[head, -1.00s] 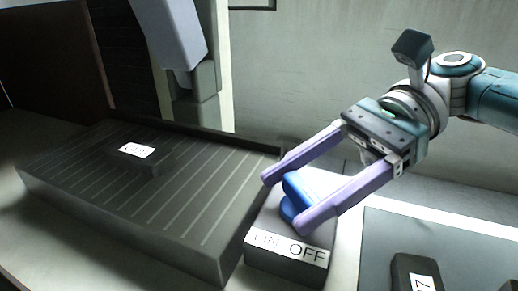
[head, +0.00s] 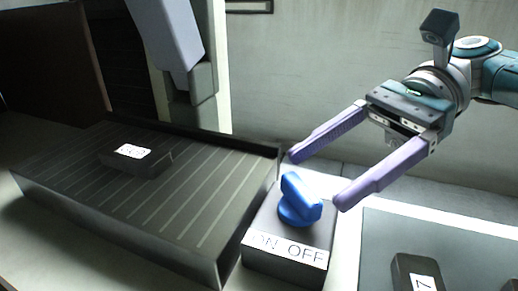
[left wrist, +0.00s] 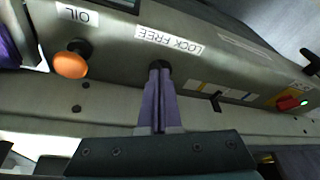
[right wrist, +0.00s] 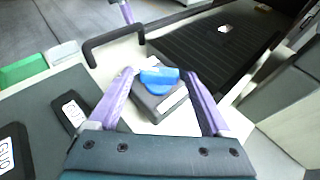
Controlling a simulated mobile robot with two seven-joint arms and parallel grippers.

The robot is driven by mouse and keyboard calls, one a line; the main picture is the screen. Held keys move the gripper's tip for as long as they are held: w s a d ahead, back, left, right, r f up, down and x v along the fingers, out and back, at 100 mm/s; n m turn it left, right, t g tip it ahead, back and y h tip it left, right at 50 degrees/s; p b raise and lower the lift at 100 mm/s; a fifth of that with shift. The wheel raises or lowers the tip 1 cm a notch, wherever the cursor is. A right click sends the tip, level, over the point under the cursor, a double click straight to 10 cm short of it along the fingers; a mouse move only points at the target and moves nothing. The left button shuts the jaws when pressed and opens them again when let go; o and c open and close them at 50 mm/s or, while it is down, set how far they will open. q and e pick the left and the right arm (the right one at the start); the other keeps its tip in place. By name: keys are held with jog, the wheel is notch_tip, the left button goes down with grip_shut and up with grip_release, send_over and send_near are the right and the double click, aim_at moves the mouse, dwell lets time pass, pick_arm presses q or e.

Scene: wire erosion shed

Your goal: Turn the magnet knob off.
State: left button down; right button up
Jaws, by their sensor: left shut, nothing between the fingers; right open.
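The blue magnet knob (head: 300,200) sits on a dark box (head: 290,262) with a white ON OFF label on its front. Its raised grip slants from upper left to lower right, the lower end on the OFF side. My right gripper (head: 317,180) is open and empty, its fingertips behind and right of the knob, apart from it in the head view. In the right wrist view the knob (right wrist: 160,77) shows between the open fingers. My left gripper (left wrist: 158,70) is shut and empty, its tips at a dark round part under a LOCK FREE label; it is outside the head view.
A dark grooved plate (head: 200,215) with a labelled block (head: 135,157) lies left of the knob box. A grey mat (head: 450,235) with dark labelled blocks lies right. In the left wrist view, an orange OIL knob (left wrist: 70,65) and a red part (left wrist: 288,103) are on the panel.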

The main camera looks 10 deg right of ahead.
jog(key=shift+b+v, duration=0.7)
jog(key=shift+v, duration=2.25)
